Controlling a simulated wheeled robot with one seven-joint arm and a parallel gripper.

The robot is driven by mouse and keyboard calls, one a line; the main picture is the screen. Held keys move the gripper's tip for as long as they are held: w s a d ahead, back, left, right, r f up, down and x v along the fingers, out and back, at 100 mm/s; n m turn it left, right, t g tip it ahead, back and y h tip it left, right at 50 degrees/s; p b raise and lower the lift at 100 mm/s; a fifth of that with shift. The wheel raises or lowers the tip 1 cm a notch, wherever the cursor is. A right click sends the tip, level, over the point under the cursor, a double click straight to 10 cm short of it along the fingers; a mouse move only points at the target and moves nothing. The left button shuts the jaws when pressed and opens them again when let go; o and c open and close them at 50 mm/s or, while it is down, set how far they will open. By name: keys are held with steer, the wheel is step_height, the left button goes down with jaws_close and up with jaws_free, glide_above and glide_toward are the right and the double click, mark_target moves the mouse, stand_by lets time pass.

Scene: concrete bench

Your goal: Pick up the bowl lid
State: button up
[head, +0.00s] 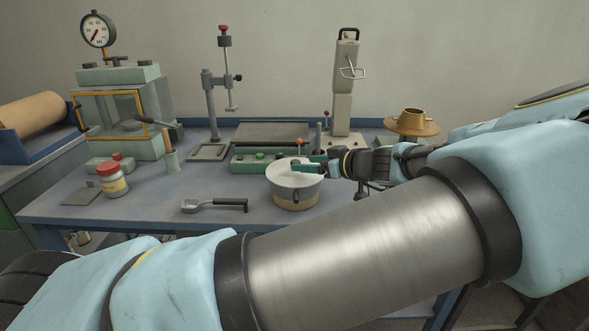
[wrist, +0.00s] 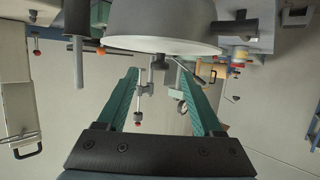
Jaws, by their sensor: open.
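The bowl (head: 296,199) is a pale round pot with a tan lower band and a dark handle, upright on the bench. Its whitish bowl lid (head: 285,175) lies on top. In the wrist view, which looks upside down, the grey bowl (wrist: 150,18) fills the top centre and the pale lid (wrist: 165,46) is its lower edge. My gripper (head: 306,166) is at the lid's top from the right, with its green fingers over the lid. In the wrist view my gripper (wrist: 160,72) is open, with nothing between its fingers. Whether it touches the lid I cannot tell.
A black-handled spoon (head: 215,205) lies left of the bowl. A red-lidded jar (head: 112,181) stands farther left. A green box (head: 262,160) is close behind the bowl, with a clamp stand (head: 211,110) and a tall white device (head: 342,100) behind. The bench front between jar and spoon is clear.

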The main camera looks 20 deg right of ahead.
mark_target(296, 161)
steer(key=p+x, duration=0.2)
steer(key=x, duration=0.2)
steer(key=shift+w+a+r, duration=0.1)
steer(key=shift+w+r, duration=0.05)
steer(key=shift+w+a+f, duration=0.1)
steer(key=shift+w+f, duration=0.2)
steer(key=shift+w, duration=0.2)
jaws_close()
